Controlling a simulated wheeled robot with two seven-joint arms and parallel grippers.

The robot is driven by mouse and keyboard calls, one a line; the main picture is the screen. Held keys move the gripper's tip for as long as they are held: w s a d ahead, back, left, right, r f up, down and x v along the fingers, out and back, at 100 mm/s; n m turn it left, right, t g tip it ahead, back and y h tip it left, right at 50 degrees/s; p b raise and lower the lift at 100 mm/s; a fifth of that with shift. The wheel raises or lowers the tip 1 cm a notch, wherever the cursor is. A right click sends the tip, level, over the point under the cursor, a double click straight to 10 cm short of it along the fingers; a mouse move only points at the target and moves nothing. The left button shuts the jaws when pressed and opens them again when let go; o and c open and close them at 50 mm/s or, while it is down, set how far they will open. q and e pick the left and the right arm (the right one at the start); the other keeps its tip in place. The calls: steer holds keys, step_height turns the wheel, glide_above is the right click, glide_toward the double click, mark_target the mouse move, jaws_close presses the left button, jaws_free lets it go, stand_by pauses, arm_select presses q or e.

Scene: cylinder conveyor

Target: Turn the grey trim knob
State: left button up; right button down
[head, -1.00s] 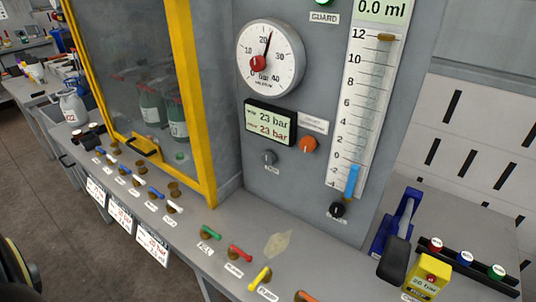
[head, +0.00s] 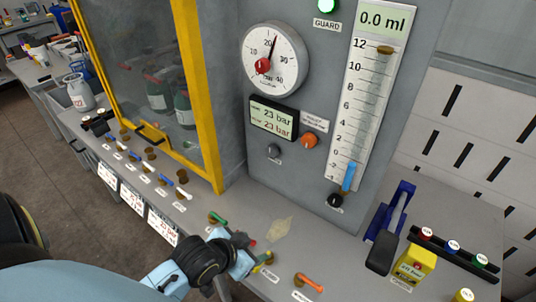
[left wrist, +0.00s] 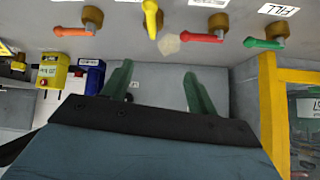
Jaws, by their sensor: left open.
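The small grey trim knob (head: 273,150) sits on the grey upright panel, below the dark display (head: 273,119) whose two lines read 23 bar. An orange knob (head: 309,141) is to its right. My left gripper (head: 250,250) is low over the bench by the coloured valve handles, below the grey knob and well apart from it. In the left wrist view, its two green fingers (left wrist: 158,88) are spread with nothing between them. I cannot make out the grey knob for certain in that view. My right gripper is not in view.
A round gauge (head: 275,58) and a scaled tube (head: 365,110) are on the panel. A yellow-framed guard (head: 205,100) stands left. Valve handles such as the orange one (head: 310,282) line the bench. A blue lever press (head: 390,225) and yellow box (head: 413,265) are right.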

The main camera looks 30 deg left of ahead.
arm_select(q)
steer(key=w+a+r+t, duration=0.3)
steer(key=w+a+t, duration=0.2)
steer(key=w, duration=0.2)
steer(key=t, duration=0.4)
glide_toward(270, 152)
steer(key=shift+m, duration=0.3)
steer(key=w, duration=0.9)
steer(key=shift+w+d+f+b, duration=0.1)
steer(key=shift+d+f+b, duration=0.05)
steer(key=shift+d+b, duration=0.2)
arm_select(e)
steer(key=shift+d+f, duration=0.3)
arm_select(q)
steer(key=shift+c, duration=0.5)
steer(key=c, duration=0.9)
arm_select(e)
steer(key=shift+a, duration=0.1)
